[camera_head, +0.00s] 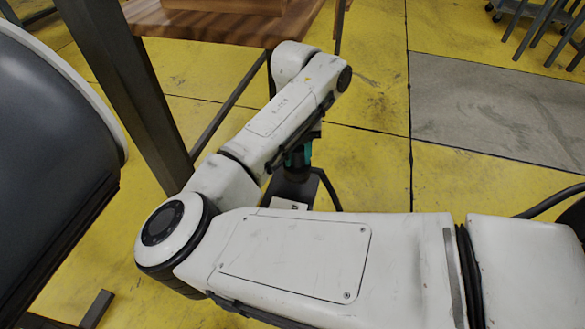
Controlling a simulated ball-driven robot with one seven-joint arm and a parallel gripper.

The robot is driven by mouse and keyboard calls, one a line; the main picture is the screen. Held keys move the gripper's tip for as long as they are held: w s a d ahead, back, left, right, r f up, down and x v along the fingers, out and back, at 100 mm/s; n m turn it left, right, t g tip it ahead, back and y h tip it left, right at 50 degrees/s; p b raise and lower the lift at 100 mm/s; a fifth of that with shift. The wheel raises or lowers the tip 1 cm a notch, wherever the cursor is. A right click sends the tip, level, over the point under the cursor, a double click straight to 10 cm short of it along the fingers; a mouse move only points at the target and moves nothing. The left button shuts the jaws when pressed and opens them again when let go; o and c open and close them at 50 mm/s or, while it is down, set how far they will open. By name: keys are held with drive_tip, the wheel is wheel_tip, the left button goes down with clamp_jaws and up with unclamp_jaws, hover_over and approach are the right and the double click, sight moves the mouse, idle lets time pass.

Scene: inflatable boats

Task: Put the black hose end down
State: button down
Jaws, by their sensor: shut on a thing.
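My arm crosses the view, and its wrist bends down out of sight near the wooden table. Whether this hose is the one with the black hose end cannot be told, and no free hose end shows.
A large dark grey rounded body with a white edge (45,130) fills the left. Dark metal legs (535,22) stand at the upper right.

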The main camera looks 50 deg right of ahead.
sight(293, 165)
drive_tip(key=shift+w+f, duration=0.35)
drive_tip(key=shift+f, duration=0.1)
drive_tip(key=shift+w+f+b, duration=0.15)
drive_tip(key=shift+f+b, duration=0.45)
drive_tip(key=shift+f, duration=0.3)
drive_tip(key=shift+w+f+b, duration=0.15)
drive_tip(key=shift+f+b, duration=0.4)
drive_tip(key=shift+f, duration=0.35)
drive_tip(key=shift+f, duration=0.15)
drive_tip(key=c, duration=0.8)
unclamp_jaws()
drive_tip(key=shift+o, duration=0.2)
drive_tip(key=shift+w+d+r+p, duration=0.15)
drive_tip(key=shift+r+p, duration=0.35)
drive_tip(key=shift+r, duration=0.8)
drive_tip(key=shift+w+d+r+p, duration=0.1)
drive_tip(key=shift+r+p, duration=0.45)
drive_tip(key=shift+r, duration=0.75)
drive_tip(key=shift+w+d+r+p, duration=0.15)
drive_tip(key=shift+r+p, duration=0.35)
drive_tip(key=shift+r, duration=0.8)
